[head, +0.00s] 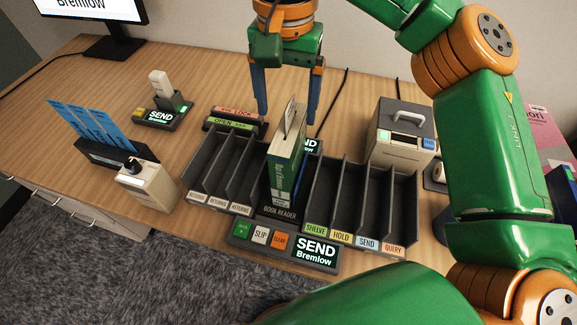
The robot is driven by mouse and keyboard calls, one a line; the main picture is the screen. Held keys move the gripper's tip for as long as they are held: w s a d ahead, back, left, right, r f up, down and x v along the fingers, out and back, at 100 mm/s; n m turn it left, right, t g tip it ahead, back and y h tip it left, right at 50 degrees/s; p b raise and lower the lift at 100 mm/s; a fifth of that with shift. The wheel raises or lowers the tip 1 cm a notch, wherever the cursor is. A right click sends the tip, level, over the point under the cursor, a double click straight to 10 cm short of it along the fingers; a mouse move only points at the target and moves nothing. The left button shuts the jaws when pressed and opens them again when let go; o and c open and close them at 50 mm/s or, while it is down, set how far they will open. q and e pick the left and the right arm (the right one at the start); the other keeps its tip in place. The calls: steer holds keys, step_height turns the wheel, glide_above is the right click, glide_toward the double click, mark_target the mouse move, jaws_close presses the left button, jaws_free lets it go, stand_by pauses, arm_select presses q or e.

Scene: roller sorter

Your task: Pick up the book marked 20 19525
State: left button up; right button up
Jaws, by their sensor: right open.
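A green book (283,170) with a pale label stands upright in the slot marked BOOK READER, in the middle of the dark sorter rack (330,200). A white slip sticks up from its top. Its marking is too small for me to read as 20 19525. My right gripper (287,108) is open and empty, pointing down. Its two blue fingers are apart, above or behind the book's top; the exact depth is hard to tell. My left gripper is not in view.
Compartments marked RETURNS are left of the book; SHELVE, HOLD, SEND and QUERY are right. A button panel (270,240) with a SEND Bremlow display is in front. A grey-white box device (400,135), blue cards (85,120), a scanner stand (165,110) and a monitor (95,15) stand around.

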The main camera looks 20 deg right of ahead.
mark_target(289, 136)
steer(key=f, duration=0.8)
steer(key=shift+w+d, duration=0.2)
steer(key=shift+d, duration=0.1)
jaws_close()
stand_by(0.9)
